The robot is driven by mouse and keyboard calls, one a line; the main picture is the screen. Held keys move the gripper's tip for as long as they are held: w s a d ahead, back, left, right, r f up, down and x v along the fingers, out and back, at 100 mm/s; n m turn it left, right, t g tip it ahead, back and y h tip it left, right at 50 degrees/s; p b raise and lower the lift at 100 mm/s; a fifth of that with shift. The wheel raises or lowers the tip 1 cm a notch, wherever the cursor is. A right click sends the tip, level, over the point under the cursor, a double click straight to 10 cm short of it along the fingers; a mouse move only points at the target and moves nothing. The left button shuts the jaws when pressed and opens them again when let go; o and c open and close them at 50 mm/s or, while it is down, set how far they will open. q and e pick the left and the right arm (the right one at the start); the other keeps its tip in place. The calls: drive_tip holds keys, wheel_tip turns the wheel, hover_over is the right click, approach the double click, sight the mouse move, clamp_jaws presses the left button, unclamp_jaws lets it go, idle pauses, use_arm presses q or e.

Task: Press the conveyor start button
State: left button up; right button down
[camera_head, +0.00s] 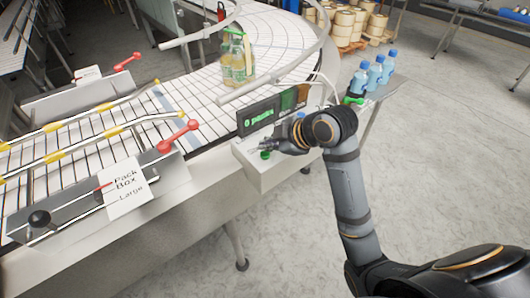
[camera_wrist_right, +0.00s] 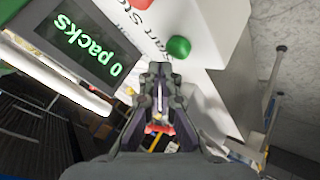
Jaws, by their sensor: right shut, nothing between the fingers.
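The control box (camera_head: 251,165) stands at the conveyor's edge. Its green button (camera_head: 265,155) also shows in the right wrist view (camera_wrist_right: 179,47), beside the word "Start". A red button (camera_wrist_right: 141,3) is cut off at the top of that view, near the word "Stop". My right gripper (camera_head: 264,146) is over the box close to the green button. In the right wrist view its shut, empty fingertips (camera_wrist_right: 160,68) are just below and left of the green button. They look apart from it there. My left gripper is out of view.
A display (camera_head: 259,116) reading "0 packs" stands behind the box. A pack of bottles (camera_head: 236,62) sits on the curved conveyor (camera_head: 200,88). Blue-capped bottles (camera_head: 374,74) stand at the right. Guide rails and a "Pack Box Large" sign (camera_head: 126,187) are at the left.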

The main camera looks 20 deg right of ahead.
drive_tip(key=shift+f, duration=0.15)
drive_tip(key=shift+f, duration=0.25)
